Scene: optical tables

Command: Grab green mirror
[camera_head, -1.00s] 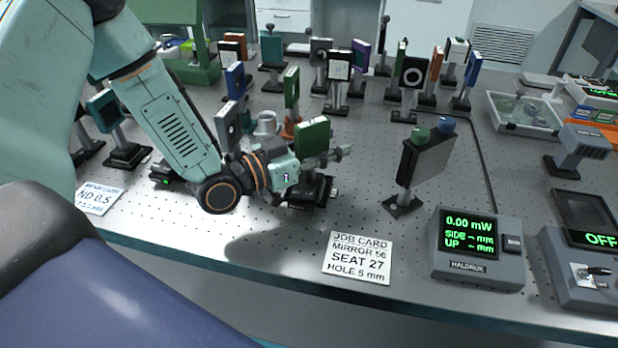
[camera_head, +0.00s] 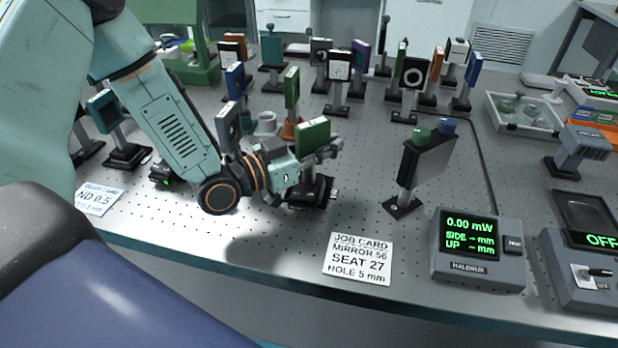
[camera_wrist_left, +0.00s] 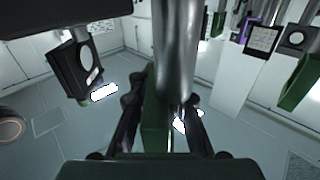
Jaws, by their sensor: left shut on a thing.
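A green mirror (camera_head: 313,136) with a pale top edge stands on a short post over a black base near the front middle of the table. My left gripper (camera_head: 326,153) reaches in from the left at the mirror and is shut on it. In the left wrist view the green mirror (camera_wrist_left: 154,128) shows between the two dark fingers (camera_wrist_left: 163,112), beside a metal post. The mirror's lower part is partly hidden by the gripper. My right gripper is not in view.
A second green mount (camera_head: 291,88) stands behind, with a grey mount (camera_head: 228,124) to the left. A dark two-knob mount (camera_head: 425,160) stands to the right. A job card (camera_head: 358,258) and power meter (camera_head: 468,245) lie in front. Several mounts fill the back.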

